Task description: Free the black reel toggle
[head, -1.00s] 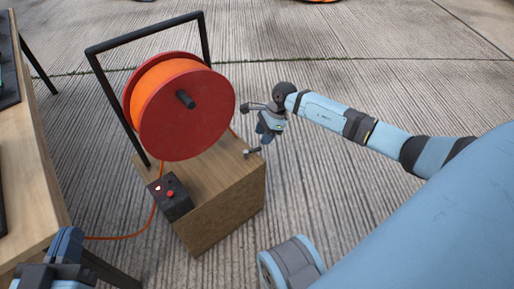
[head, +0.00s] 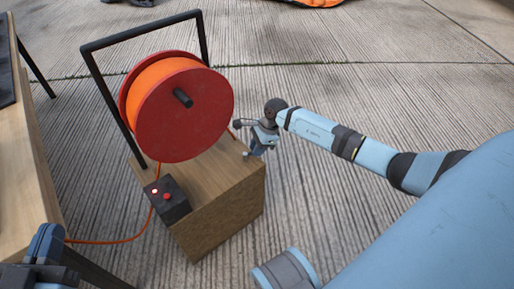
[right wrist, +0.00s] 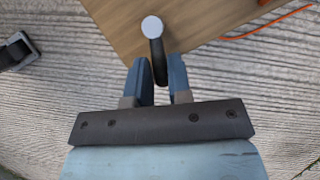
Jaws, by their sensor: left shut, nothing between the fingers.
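The cable reel (head: 190,112), red flanges with an orange drum, stands on a wooden block (head: 215,225) left of centre in the head view. The black toggle shows in the right wrist view as a black lever with a pale round tip (right wrist: 153,27), beside the block's edge. My right gripper (right wrist: 159,68) is open, one finger on each side of the lever; whether they touch it I cannot tell. In the head view this gripper (head: 248,138) is at the block's right side and hides the toggle. My left gripper (head: 40,252) is shut and empty at the lower left.
A black box with red buttons (head: 168,198) sits on the block's front corner. A black frame (head: 105,105) stands around the reel. An orange cable (head: 110,241) runs left to a wooden table (head: 22,165). Concrete floor is clear at the right.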

